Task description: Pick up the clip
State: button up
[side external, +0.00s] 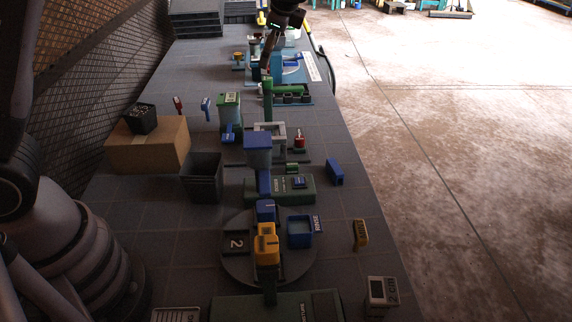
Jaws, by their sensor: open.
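I cannot single out the clip for certain. Small candidate pieces are a red piece (178,104) and a blue piece (206,107) standing on the table's left part, left of a green-and-clear container (230,110). A dark jointed end that looks like my gripper (268,60) hangs down at the far top centre, above the far blue station. It is small and dark there, and its fingertips are hard to make out against the parts behind. I see nothing held in it. The two small pieces are well apart from it, nearer the camera.
A cardboard box (150,148) carries a dark pot (141,118). A black bin (202,177) stands beside it. Green-based mixing stations (300,190) line the middle.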

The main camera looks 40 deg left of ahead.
aim_at(333, 166)
jog(key=w+d+f+m+t+y, duration=0.1)
jog(key=w+d+f+m, duration=0.25)
jog(key=f, duration=0.25)
jog(key=w+d+f+m+y, duration=0.2)
jog(key=w+d+f, duration=0.25)
jog(key=f, duration=0.25)
jog(key=d+f+m+t, duration=0.1)
jog(key=d+f+m, duration=0.1)
jog(key=f, duration=0.3)
jog(key=d+f+m+t+y, duration=0.1)
jog(key=d+f+m, duration=0.1)
jog(key=d+f, duration=0.2)
jog(key=d+f+m+t+y, duration=0.1)
jog(key=d+f+m+t, duration=0.1)
jog(key=f, duration=0.6)
jog(key=shift+w+d+f+m, duration=0.25)
jog(key=shift+w+d+m, duration=0.05)
jog(key=shift+d+m, duration=0.15)
jog(key=x, duration=0.8)
jog(key=shift+w+d+x, duration=0.1)
jog(key=shift+w+x, duration=0.1)
jog(key=shift+x, duration=1.25)
jog(key=shift+w+d+x, duration=0.15)
jog(key=shift+x, duration=1.3)
jog(key=c, duration=0.9)
jog(key=shift+c, duration=0.2)
jog(key=shift+r, duration=0.1)
